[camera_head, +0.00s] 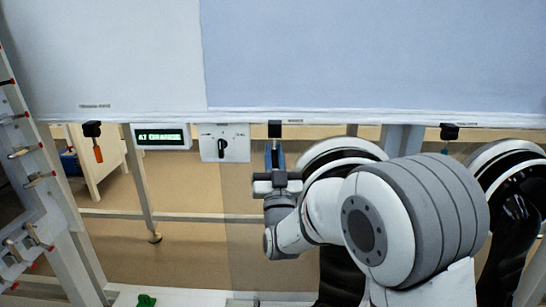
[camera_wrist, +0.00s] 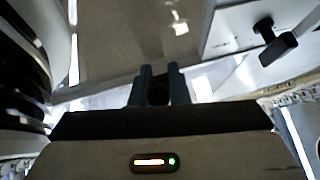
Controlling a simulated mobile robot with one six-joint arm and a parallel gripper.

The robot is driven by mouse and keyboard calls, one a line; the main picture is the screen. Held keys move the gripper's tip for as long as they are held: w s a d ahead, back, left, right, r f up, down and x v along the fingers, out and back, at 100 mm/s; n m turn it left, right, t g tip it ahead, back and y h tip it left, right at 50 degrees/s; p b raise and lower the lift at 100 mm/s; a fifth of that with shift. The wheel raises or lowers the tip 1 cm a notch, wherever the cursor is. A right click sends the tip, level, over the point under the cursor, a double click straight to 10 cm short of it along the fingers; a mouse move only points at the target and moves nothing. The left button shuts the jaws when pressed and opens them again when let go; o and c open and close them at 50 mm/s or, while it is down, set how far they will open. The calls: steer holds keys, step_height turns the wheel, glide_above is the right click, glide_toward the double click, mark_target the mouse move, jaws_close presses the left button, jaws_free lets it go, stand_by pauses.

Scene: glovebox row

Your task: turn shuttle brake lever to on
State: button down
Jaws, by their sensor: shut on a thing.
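My gripper (camera_head: 275,150) points upward below the front edge of the large white panel, under a black block (camera_head: 275,129). In the wrist view its two dark blue fingers (camera_wrist: 160,78) are close together with a dark piece (camera_wrist: 158,92) between them. This piece seems to be the lower part of the block's handle, mostly hidden by the fingers. The labels are too small to read, so I cannot confirm which lever is the shuttle brake. A white plate with a black turning knob (camera_head: 222,147) is just left of my gripper; the knob also shows in the wrist view (camera_wrist: 278,45).
A display with green text (camera_head: 160,136) is further left. An orange handle (camera_head: 97,154) hangs from a black mount at left; another black mount (camera_head: 449,131) is at right. A rack (camera_head: 35,190) with several pegs stands at far left. Open floor lies below.

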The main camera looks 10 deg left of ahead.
mark_target(275, 167)
steer(key=c, duration=1.4)
jaws_free()
steer(key=shift+s+f, duration=0.1)
steer(key=shift+s, duration=0.05)
steer(key=p+v, duration=0.1)
steer(key=v, duration=0.6)
steer(key=shift+s+d+f, duration=0.1)
steer(key=shift+s+f, duration=0.05)
steer(key=shift+s, duration=0.1)
steer(key=shift+c, duration=0.5)
